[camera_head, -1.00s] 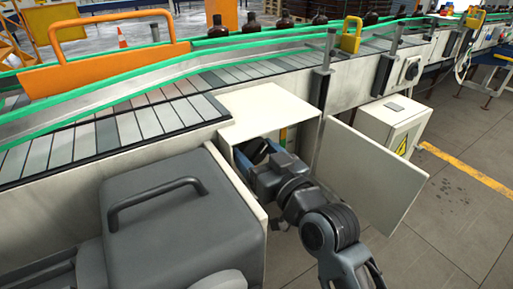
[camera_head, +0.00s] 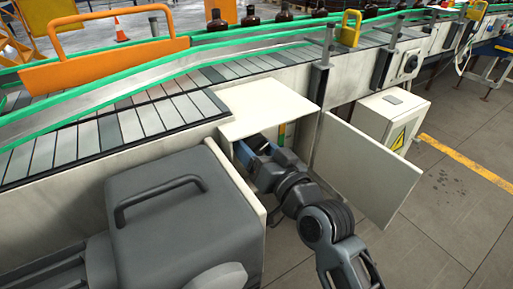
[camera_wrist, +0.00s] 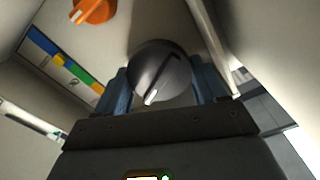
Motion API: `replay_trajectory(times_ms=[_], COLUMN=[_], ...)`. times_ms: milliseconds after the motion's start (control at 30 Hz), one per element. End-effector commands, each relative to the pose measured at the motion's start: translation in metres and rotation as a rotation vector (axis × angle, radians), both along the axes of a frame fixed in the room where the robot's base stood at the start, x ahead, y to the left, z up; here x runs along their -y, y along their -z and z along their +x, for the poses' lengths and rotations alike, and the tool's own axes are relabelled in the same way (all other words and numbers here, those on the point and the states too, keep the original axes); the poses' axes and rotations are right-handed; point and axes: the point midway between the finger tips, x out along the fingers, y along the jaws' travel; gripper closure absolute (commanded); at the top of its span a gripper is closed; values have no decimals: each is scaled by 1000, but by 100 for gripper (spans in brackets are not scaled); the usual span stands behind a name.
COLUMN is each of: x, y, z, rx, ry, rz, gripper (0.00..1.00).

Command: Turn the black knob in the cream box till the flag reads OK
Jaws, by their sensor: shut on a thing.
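The cream box (camera_head: 268,108) stands against the conveyor with its door (camera_head: 370,170) swung open to the right. My gripper (camera_head: 247,152) reaches into its opening. In the wrist view, the black knob (camera_wrist: 166,68) is round with a white pointer mark, which points down and slightly left. My gripper (camera_wrist: 163,88) is shut on the knob, with a blue finger on either side of it. The knob is hidden in the head view. I cannot make out a flag reading OK in either view.
An orange knob (camera_wrist: 93,10) sits up and left of the black one, near a strip of blue, yellow, green and orange (camera_wrist: 62,62). A grey machine cover (camera_head: 180,215) stands left of the box opening. Amber bottles (camera_head: 283,14) stand on the conveyor behind.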

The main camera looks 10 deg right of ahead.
Motion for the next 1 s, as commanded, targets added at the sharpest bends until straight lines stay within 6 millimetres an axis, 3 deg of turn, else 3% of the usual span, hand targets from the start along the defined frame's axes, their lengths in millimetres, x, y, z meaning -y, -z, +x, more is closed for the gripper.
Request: replay_trajectory(times_ms=[133,167,267,567,1000], x=[0,0,0,1,20], y=[1,1,1,1,3], z=[0,0,0,-4,-65], rx=[-2,-2,-2,0,-2], ry=[0,0,0,0,1], rz=[-1,-2,-2,-1,-2], gripper=[60,28,19,19,19])
